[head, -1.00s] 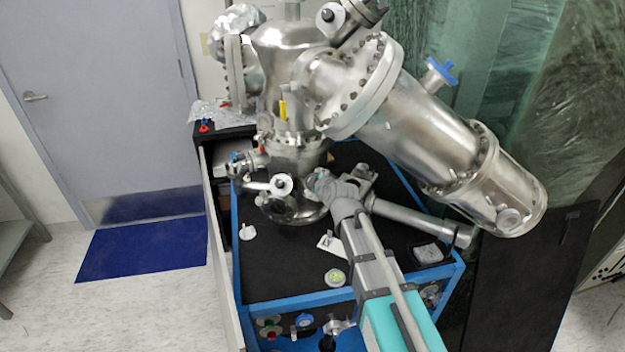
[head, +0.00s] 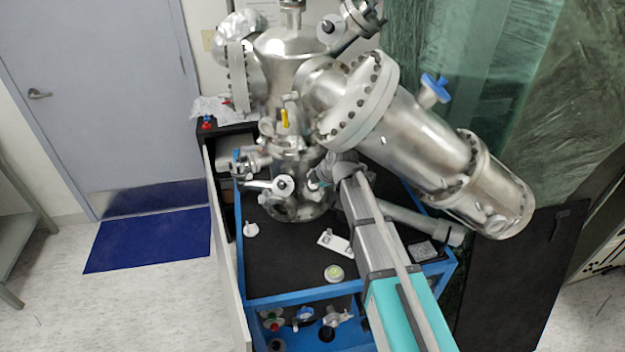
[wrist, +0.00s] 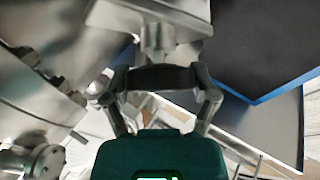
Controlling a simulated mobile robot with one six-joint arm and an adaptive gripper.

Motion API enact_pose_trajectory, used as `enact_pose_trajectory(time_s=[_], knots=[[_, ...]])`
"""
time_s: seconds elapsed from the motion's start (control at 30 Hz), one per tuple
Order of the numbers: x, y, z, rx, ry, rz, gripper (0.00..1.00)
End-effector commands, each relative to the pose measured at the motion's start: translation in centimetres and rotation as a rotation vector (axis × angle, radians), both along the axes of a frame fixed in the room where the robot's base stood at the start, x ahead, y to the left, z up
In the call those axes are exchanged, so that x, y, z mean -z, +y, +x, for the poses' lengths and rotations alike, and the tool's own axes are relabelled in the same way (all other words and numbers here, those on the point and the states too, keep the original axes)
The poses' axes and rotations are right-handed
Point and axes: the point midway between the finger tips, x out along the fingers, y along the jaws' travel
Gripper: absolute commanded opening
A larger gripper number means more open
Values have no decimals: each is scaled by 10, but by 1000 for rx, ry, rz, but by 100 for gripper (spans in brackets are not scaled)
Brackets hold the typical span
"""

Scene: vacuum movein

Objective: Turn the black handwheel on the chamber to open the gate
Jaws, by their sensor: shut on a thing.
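The metal chamber (head: 288,55) stands on the blue-framed cart in the head view. In the wrist view, the black handwheel (wrist: 160,79) shows as a dark curved band at the end of a metal stem. My gripper (wrist: 160,95) has one finger at each side of the handwheel and is shut on it. In the head view, my gripper (head: 328,172) is beside the lower chamber, small and partly hidden by my arm. The handwheel cannot be made out there. The gate itself cannot be told apart in either view.
A large metal cylinder (head: 425,135) slants right from the chamber, above my arm. The cart's black top (head: 285,262) holds a few small parts, with bare room at the front left. A blue mat (head: 150,240) lies by the door.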

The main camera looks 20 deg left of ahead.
Motion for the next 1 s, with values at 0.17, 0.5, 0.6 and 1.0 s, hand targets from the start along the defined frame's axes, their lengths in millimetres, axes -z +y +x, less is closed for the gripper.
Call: enact_pose_trajectory(time_s=[0.17, 0.5, 0.6, 1.0], knots=[[0, -1, -2, -68, 18, -73, 28], [2, -2, -3, -111, 27, -117, 28], [2, -3, -3, -111, 26, -118, 28], [1, -2, -3, -109, 25, -115, 100]])
